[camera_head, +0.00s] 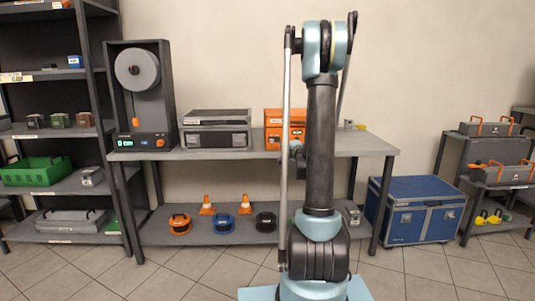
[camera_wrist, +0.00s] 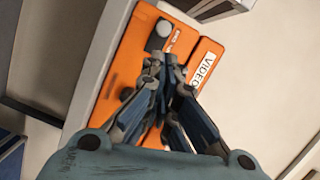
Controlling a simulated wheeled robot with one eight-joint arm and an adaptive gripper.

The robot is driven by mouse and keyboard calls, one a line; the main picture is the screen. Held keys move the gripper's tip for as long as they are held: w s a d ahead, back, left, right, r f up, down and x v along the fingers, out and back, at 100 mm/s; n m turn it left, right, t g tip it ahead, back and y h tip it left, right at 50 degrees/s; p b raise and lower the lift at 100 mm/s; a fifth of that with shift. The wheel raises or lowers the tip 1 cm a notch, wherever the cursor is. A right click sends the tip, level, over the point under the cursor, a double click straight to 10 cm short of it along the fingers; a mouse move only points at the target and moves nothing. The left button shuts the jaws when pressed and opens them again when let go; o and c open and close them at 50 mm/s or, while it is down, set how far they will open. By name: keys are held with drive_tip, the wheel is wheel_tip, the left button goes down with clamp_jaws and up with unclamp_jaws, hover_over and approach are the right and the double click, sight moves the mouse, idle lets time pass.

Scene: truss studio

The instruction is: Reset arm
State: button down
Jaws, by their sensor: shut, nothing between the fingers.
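My arm stands upright in the middle of the head view, in front of the workbench. My gripper (camera_wrist: 166,68) shows in the wrist view with its fingers together and nothing between them. Below it in the wrist view is an orange case (camera_wrist: 122,72) with a dark round knob and a white "VIDEO" label. An orange unit (camera_head: 274,128) stands on the workbench in the head view, partly hidden behind my arm. My gripper's fingertips are not clear in the head view. I cannot tell whether they touch the case.
The grey workbench (camera_head: 225,155) also holds a 3D-printer-like machine (camera_head: 140,95) and a grey case (camera_head: 215,137). Its lower shelf holds cable reels and orange cones. A shelf rack (camera_head: 60,132) stands left. A blue chest (camera_head: 415,210) stands right. Tiled floor is open in front.

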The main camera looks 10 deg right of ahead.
drive_tip(key=s+a+n+g+y, duration=0.1)
drive_tip(key=s+a+n+g, duration=0.4)
drive_tip(key=s, duration=0.6)
drive_tip(key=s+a+n+g+y, duration=0.2)
drive_tip(key=s+a+n, duration=0.2)
drive_tip(key=s+a, duration=0.45)
drive_tip(key=s+d+f+n+g+h, duration=0.1)
drive_tip(key=s+d+f+g+h, duration=0.1)
drive_tip(key=s, duration=0.8)
drive_tip(key=s+d+f+n+g+h, duration=0.2)
drive_tip(key=s+f, duration=0.3)
drive_tip(key=s, duration=0.5)
drive_tip(key=s+d+f+n+g+h, duration=0.1)
drive_tip(key=s+d+f+g+h, duration=0.1)
drive_tip(key=s, duration=0.8)
wheel_tip(320, 180, down, 2)
drive_tip(key=shift+s+d+f+g, duration=0.2)
drive_tip(key=shift+d+g, duration=0.6)
drive_tip(key=shift+d, duration=0.4)
drive_tip(key=shift+a, duration=0.1)
